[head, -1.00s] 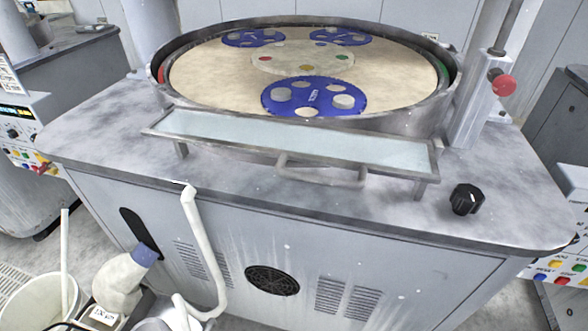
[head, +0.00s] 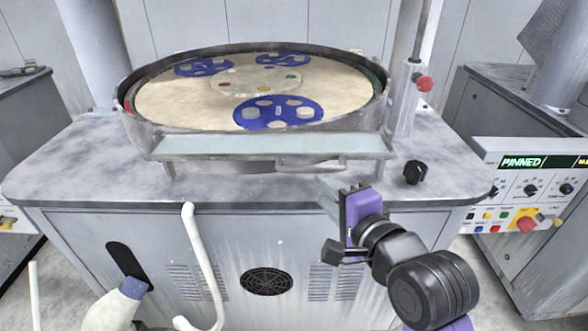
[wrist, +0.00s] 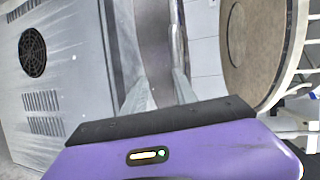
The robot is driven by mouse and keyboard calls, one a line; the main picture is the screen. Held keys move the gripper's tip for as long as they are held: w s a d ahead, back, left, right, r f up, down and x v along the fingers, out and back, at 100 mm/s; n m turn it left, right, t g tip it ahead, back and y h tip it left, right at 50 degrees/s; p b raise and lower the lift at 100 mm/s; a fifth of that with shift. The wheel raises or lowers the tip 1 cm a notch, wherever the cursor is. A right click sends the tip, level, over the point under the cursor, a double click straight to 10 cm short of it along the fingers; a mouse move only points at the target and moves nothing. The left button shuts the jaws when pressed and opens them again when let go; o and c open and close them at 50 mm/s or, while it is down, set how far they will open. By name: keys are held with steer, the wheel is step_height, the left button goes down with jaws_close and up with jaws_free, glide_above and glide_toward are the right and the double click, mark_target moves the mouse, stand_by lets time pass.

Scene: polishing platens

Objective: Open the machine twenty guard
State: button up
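The guard (head: 270,147) is a pale, clear rectangular panel in a grey frame, lying low in front of the round platen. Its bar handle (head: 312,164) sticks out from the front, right of middle; a bar that looks like it shows in the wrist view (wrist: 176,40). My gripper (head: 328,186) is just below and in front of the handle's right part. Its two fingers (wrist: 161,88) are apart with nothing seen between them. The bar lies beyond the fingertips, nearer the right finger; I cannot tell if they touch. I see no machine number.
The round platen (head: 160,112) carries blue discs. A black knob (head: 415,172) stands on the worktop to the right. A post with a red knob (head: 424,83) rises behind. A neighbouring control panel (head: 530,190) reads "PINNED". A white pipe (head: 200,255) runs down the front.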

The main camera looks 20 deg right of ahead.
mark_target(309, 169)
steer(key=r, duration=0.1)
steer(key=w+a+r+m, duration=0.1)
steer(key=shift+w+r, duration=0.15)
steer(key=shift+r, duration=0.25)
steer(key=x, duration=0.7)
steer(key=shift+w+p, duration=0.25)
steer(key=shift+p, duration=0.1)
steer(key=shift+f, duration=0.1)
steer(key=c, duration=0.7)
steer(key=shift+f, duration=0.1)
jaws_close()
